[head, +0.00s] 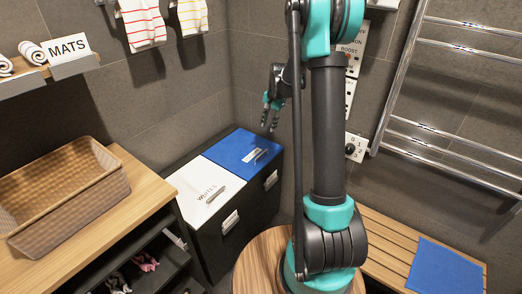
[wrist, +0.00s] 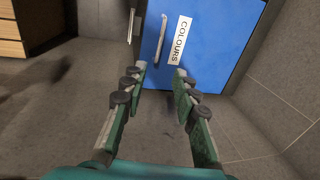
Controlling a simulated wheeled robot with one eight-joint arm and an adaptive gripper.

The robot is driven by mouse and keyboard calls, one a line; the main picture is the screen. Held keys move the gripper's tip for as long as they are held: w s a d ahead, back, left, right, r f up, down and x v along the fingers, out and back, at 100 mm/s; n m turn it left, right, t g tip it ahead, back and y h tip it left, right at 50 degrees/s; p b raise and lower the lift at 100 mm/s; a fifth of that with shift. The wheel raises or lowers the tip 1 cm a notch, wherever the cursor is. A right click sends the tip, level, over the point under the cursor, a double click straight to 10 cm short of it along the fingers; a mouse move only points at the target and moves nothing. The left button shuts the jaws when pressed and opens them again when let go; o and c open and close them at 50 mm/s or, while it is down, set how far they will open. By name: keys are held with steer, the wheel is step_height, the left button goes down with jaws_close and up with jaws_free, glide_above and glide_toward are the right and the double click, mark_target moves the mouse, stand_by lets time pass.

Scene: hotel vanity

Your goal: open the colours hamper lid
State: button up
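The colours hamper lid (head: 243,148) is blue and lies flat and shut at the back right of a dark double hamper in the head view. In the wrist view the blue lid (wrist: 222,60) fills the top centre, with a white COLOURS label (wrist: 181,41) and a pale bar handle (wrist: 161,38). My gripper (head: 269,118) hangs above the lid's far right part in the head view. In the wrist view my gripper (wrist: 159,75) is open and empty, its fingers apart. The handle lies ahead of the fingertips, and I see no contact.
The white WHITES lid (head: 207,190) adjoins the blue lid, also shut. A wooden counter with a wicker basket (head: 65,190) stands left. A chrome towel rail (head: 400,75) and a slatted bench with a blue mat (head: 443,268) are right. Tiled walls close off the back.

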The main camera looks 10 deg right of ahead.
glide_above(262, 160)
step_height(262, 160, down, 17)
steer(key=shift+w+d+f, duration=0.1)
steer(key=shift+w, duration=0.05)
stand_by(0.4)
jaws_close()
